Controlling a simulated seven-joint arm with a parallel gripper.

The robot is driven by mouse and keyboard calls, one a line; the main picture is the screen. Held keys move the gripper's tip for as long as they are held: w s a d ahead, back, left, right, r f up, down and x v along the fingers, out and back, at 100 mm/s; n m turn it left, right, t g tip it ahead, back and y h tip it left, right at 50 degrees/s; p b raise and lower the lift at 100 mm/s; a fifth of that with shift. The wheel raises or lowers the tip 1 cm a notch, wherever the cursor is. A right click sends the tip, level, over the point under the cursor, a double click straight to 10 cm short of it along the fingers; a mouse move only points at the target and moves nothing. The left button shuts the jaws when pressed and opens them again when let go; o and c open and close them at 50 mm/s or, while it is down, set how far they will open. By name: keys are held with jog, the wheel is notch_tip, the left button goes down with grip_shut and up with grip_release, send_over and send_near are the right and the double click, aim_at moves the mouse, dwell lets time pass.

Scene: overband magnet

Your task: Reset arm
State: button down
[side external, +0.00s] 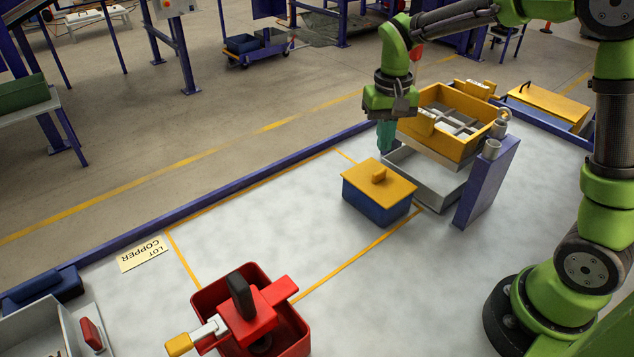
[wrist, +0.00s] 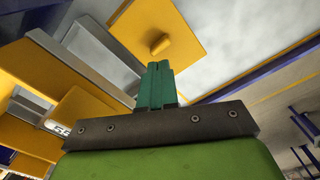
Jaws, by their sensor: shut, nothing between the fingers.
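My gripper (side external: 386,136) hangs from the green arm above the far part of the table, just left of the yellow compartment box and behind the blue box. Its teal fingers are together with nothing between them; they also show in the wrist view (wrist: 158,82). The blue box with a yellow lid and knob (side external: 378,193) stands on the table in front of my gripper. The lid (wrist: 160,35) also shows in the wrist view, apart from the fingers.
A yellow compartment box (side external: 478,146) sits above a grey tray (side external: 425,180), beside a blue upright panel (side external: 487,183). A red bin (side external: 207,309) with a red-and-black device stands at the front. A COPPER label (side external: 142,254) lies on the left. The table's middle is clear.

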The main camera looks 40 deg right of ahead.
jog(key=shift+r, duration=0.6)
jog(key=shift+f, duration=0.2)
jog(key=s+a+r+n+t+y, duration=0.1)
jog(key=s+a+r+t, duration=0.1)
jog(key=s, duration=0.6)
jog(key=s+a+r+n+t+y, duration=0.1)
jog(key=s+a+r+t, duration=0.1)
jog(key=s+r+t, duration=0.3)
jog(key=s+r, duration=0.1)
jog(key=s, duration=0.2)
jog(key=shift+a, duration=0.4)
jog(key=shift+s+r, duration=0.1)
